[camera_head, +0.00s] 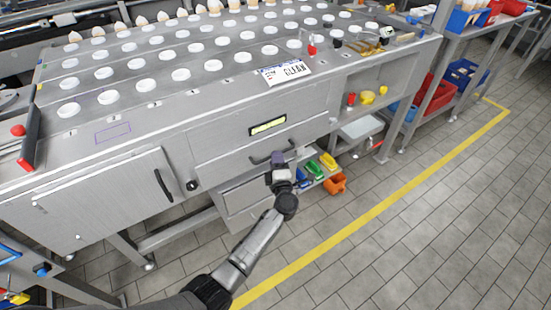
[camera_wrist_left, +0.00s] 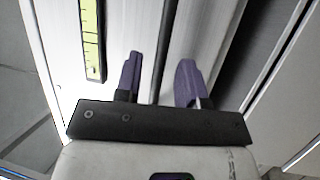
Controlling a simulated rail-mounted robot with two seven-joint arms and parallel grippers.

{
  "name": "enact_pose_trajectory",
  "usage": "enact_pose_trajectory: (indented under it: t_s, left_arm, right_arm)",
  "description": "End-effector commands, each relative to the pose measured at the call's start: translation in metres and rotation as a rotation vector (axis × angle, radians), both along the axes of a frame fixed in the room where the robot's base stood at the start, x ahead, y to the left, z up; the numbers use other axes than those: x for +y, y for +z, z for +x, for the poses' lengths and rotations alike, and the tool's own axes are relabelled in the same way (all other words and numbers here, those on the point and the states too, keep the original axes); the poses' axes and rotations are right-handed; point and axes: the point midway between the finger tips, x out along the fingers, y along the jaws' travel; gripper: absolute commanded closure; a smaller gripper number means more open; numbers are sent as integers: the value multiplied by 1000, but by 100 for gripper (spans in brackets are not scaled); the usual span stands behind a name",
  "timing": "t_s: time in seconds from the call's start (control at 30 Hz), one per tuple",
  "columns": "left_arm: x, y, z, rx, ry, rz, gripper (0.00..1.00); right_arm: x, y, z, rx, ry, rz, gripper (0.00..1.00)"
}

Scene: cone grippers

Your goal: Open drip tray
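The machine's metal front has a wide panel (camera_head: 222,172) with a black bar handle (camera_head: 259,160) in the head view. I take this panel to be the drip tray front; it looks flush with the machine. My left gripper (camera_head: 279,158) is at the right end of this handle and hides part of it. In the left wrist view, the two purple fingers of my left gripper (camera_wrist_left: 159,82) are spread apart. A dark line runs between them; I cannot tell whether it is the handle or a seam. My right gripper is not in view.
A yellow-green display (camera_head: 267,126) sits above the handle. Lower drawers (camera_head: 243,195) are below it, and small coloured bins (camera_head: 328,161) stand to the right. A cabinet door (camera_head: 100,200) is at left. The tiled floor in front is clear.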

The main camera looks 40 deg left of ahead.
Motion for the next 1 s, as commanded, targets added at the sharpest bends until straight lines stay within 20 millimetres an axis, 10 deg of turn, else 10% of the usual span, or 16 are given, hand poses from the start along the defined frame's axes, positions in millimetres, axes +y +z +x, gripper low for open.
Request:
enact_pose_trajectory:
  t_s: [0.63,1.0]
  left_arm:
    - [17,4,15,1,-1,1,64]
    - [16,4,15,1,-1,1,100]
  right_arm:
    - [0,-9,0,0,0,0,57]
    - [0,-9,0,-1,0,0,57]
